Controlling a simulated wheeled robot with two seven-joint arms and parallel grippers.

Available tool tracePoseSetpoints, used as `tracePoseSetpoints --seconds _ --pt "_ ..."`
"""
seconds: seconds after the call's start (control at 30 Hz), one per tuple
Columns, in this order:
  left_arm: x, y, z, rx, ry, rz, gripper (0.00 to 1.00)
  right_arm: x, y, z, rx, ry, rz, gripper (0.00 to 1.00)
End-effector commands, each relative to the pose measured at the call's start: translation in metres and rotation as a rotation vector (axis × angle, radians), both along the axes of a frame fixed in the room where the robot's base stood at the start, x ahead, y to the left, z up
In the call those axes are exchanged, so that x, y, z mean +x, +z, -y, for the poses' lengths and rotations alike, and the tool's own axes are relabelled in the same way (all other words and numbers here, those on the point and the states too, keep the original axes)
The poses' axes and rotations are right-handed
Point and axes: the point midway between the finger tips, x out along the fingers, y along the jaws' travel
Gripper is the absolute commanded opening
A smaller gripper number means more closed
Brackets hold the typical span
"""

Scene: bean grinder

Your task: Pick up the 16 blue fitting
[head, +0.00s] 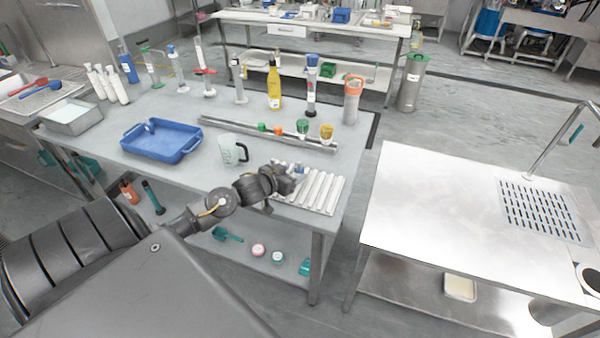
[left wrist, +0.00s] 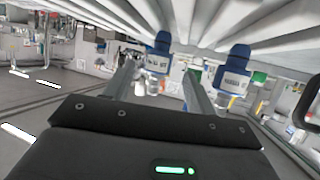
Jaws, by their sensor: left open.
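Two blue fittings with pale labels and metallic ends show in the left wrist view, one nearer the middle (left wrist: 160,50) and one to the right (left wrist: 233,70). I cannot read which is marked 16. In the head view a small patch of blue (head: 300,169) shows beside my gripper at the ribbed tray (head: 322,192). My left gripper (head: 290,181) is open over the tray's left part. In the left wrist view its fingers (left wrist: 160,72) are apart, with the middle fitting in line with the gap and the other outside the right finger. My right gripper is not in view.
A clear mug with a black handle (head: 231,150) stands just left of my gripper. A blue tray (head: 162,143) lies farther left. A metal rail (head: 270,135) with small coloured parts lies behind. The steel table (head: 430,205) at right has free room.

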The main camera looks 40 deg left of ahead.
Motion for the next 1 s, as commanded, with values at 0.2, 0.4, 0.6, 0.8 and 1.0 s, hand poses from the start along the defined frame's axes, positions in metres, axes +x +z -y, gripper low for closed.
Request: tracePoseSetpoints --seconds 0.2,0.4,0.6,0.8,1.0 --pt "0.005 -0.003 0.0 0.001 0.0 -0.001 0.56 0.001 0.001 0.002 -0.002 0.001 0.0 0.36" --pt "0.027 -0.013 0.002 -0.001 0.001 -0.002 0.56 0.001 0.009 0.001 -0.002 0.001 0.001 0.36" --pt "0.048 -0.024 0.001 0.001 0.001 -0.001 0.56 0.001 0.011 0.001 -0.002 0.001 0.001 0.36" --pt "0.05 -0.027 0.001 0.002 0.0 -0.001 0.56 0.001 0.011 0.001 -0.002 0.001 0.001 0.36" --pt "0.05 -0.026 0.001 0.002 -0.001 -0.001 0.4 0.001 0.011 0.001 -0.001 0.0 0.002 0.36"
